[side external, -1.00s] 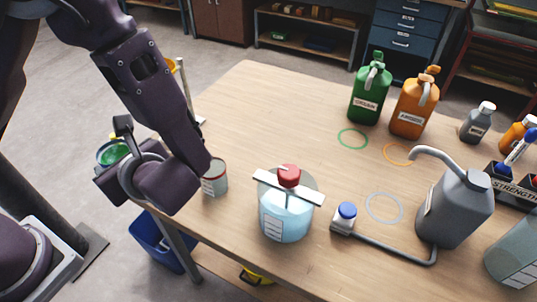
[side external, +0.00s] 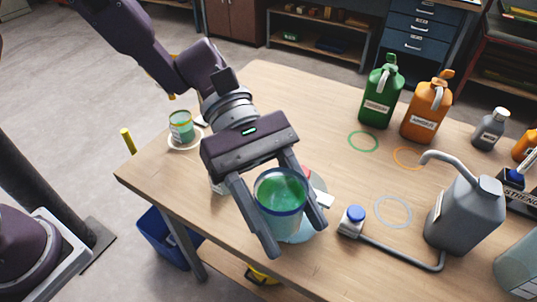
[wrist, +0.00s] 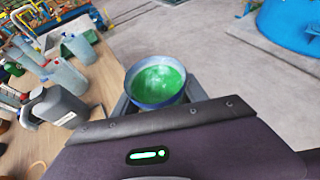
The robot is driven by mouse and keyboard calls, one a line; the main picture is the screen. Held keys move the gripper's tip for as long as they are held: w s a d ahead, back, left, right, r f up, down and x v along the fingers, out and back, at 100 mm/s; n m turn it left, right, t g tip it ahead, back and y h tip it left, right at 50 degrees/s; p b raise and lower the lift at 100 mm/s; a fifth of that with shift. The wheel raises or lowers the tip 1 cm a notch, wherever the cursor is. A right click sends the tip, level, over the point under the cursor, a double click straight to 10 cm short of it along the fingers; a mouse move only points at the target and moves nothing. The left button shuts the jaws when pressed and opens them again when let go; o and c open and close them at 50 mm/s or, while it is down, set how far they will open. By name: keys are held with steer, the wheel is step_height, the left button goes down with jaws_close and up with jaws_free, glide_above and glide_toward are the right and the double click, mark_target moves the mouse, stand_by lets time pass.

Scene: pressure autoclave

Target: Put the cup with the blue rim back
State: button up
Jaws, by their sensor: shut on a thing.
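The cup with the blue rim (side external: 280,205) holds green liquid. It is between the two fingers of my gripper (side external: 275,222), which is shut on it.
Green (side external: 379,95) and orange (side external: 426,110) jugs stand at the back. A can is partly hidden behind my gripper.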

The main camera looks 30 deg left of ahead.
steer(key=w+a+f+n+t, duration=0.2)
steer(key=w+n+t, duration=0.1)
steer(key=w, duration=0.5)
steer(key=w+a+f+n+t, duration=0.1)
steer(key=w+a+n+t, duration=0.25)
steer(key=w, duration=0.35)
steer(key=w+a+f+n+t, duration=0.2)
steer(key=w+n+t, duration=0.15)
steer(key=w, duration=0.45)
steer(key=w+a+f+n+t, duration=0.2)
steer(key=w+a+f, duration=0.4)
steer(key=w+a, duration=0.1)
steer(key=shift+t, duration=0.3)
step_height(320, 180, down, 10)
steer(key=shift+s+a+r, duration=0.1)
steer(key=shift+a, duration=0.05)
steer(key=o, duration=1.4)
steer(key=shift+o, duration=0.2)
